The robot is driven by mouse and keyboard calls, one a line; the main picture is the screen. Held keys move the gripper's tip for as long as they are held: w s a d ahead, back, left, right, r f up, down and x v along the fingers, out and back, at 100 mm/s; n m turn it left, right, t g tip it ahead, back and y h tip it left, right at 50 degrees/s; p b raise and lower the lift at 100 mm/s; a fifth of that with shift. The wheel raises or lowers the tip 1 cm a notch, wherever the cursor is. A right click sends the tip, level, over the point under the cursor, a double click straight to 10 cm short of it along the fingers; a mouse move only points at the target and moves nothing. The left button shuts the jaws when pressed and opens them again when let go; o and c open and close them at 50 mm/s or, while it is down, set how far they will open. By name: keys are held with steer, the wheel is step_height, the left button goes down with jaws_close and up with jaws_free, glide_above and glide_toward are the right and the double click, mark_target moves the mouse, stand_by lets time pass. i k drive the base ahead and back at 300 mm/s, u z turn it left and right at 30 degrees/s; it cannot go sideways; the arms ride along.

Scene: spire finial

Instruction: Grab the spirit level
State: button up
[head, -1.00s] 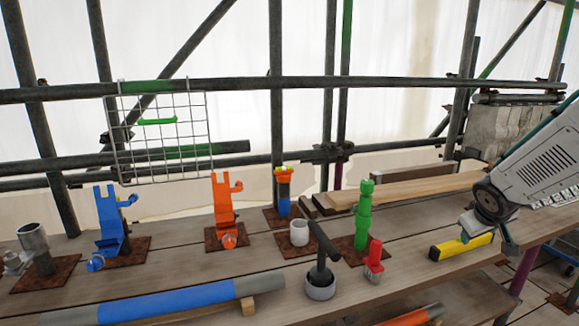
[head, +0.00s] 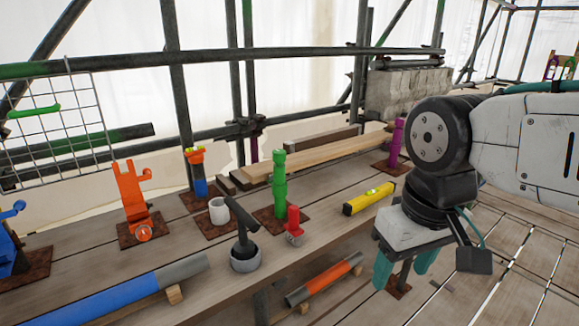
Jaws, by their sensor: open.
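The yellow spirit level (head: 369,198) lies flat on the wooden plank bench, near its front edge, right of the red clamp-like piece. All of it shows in the head view. My gripper (head: 405,268) hangs to the right of the level and nearer to me, past the bench's front edge, with its teal fingers pointing down. It is open, apart from the level, and nothing shows between its fingers.
A red piece (head: 293,226), a green post (head: 280,185) and a black tool in a grey cup (head: 245,248) stand left of the level. A purple post (head: 396,143) stands behind it. An orange-grey tube (head: 325,279) lies below the bench edge.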

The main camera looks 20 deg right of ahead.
mark_target(355, 205)
steer(key=z, duration=0.05)
steer(key=k, duration=0.6)
steer(key=z, duration=0.55)
steer(key=i, duration=1.5)
